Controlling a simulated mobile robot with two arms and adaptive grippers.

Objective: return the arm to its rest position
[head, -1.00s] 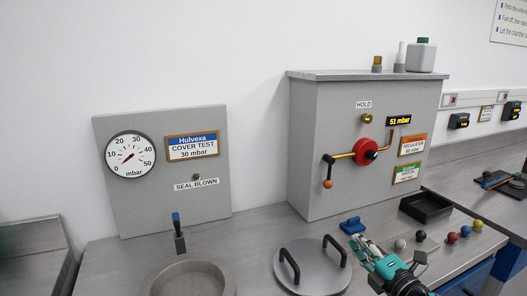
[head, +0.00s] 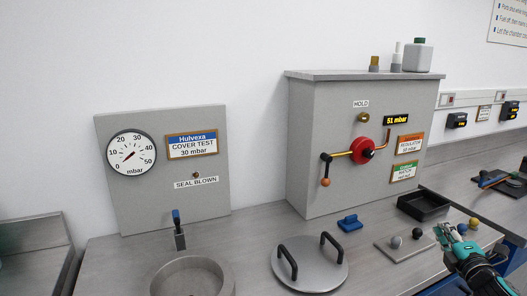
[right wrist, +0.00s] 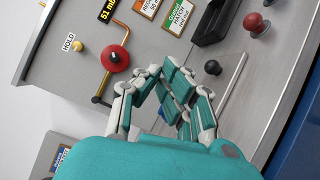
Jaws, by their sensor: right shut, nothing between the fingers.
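My right gripper (head: 452,236) is at the lower right of the head view, above the bench near a plate with ball knobs. In the right wrist view its fingers (right wrist: 160,72) come together at the tips with nothing between them. It is apart from the grey burner cabinet (head: 300,130), which carries a red wheel (head: 362,151), a lever with an orange ball (head: 326,182) and a display reading 51 mbar (head: 396,120). The left gripper is in neither view.
A round lid with two black handles (head: 310,268) lies on the bench beside a round chamber (head: 192,276). A blue-handled lever (head: 178,228) stands behind the chamber. The gauge panel (head: 112,205) stands left.

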